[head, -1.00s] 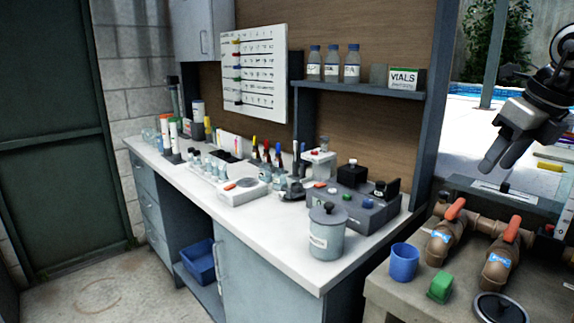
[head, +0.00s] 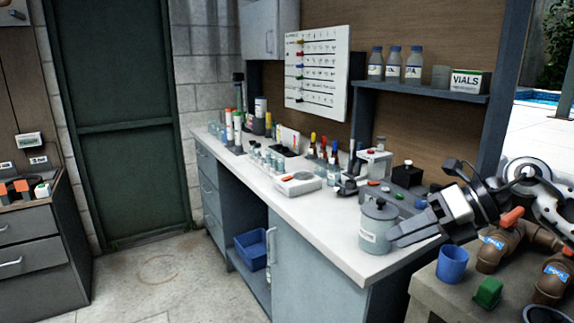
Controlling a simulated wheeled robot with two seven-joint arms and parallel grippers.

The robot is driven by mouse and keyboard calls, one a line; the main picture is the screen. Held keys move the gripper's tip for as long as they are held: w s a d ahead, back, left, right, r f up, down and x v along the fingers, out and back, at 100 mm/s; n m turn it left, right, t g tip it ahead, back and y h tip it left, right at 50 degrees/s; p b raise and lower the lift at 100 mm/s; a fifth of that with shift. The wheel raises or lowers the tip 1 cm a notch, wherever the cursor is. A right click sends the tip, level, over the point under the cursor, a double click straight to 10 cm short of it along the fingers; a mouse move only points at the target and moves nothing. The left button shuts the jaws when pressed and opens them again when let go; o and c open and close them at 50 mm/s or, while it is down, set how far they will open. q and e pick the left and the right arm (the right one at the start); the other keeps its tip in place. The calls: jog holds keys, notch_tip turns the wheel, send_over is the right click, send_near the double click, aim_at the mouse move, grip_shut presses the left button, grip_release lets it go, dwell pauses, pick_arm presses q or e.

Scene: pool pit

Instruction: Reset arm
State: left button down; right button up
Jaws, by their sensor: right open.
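My right gripper (head: 394,236) comes in from the right in the head view. Its jaws are open and empty, pointing left. In the picture its fingertips overlap the right side of the grey lidded canister (head: 375,232) on the white counter (head: 330,225); I cannot tell whether they touch it. My left gripper is not in view.
A blue cup (head: 452,265) and a green block (head: 488,292) stand on the right-hand ledge below my arm. Bottles and a VIALS box (head: 469,82) are on the shelf. A blue bin (head: 252,249) sits under the counter. The floor (head: 165,280) at left is clear.

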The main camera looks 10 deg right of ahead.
jog(key=s+a+f+m+t+y, duration=0.3)
jog(key=a+f+m+t+y, duration=0.45)
jog(key=a+m, duration=0.6)
jog(key=s+d+f+m+t+h, duration=0.2)
jog(key=f+m+h, duration=0.4)
jog(key=f+m, duration=0.25)
jog(key=s+d+f+m+t+h, duration=0.2)
jog(key=s+f+m+h, duration=0.1)
jog(key=f+m+h, duration=0.5)
jog(key=s+f+m+g, duration=0.5)
jog(key=s+f+m, duration=0.2)
jog(key=s+f, duration=0.3)
jog(key=shift+s+a+h, duration=0.25)
jog(key=shift+s+h, duration=0.1)
jog(key=shift+s, duration=0.5)
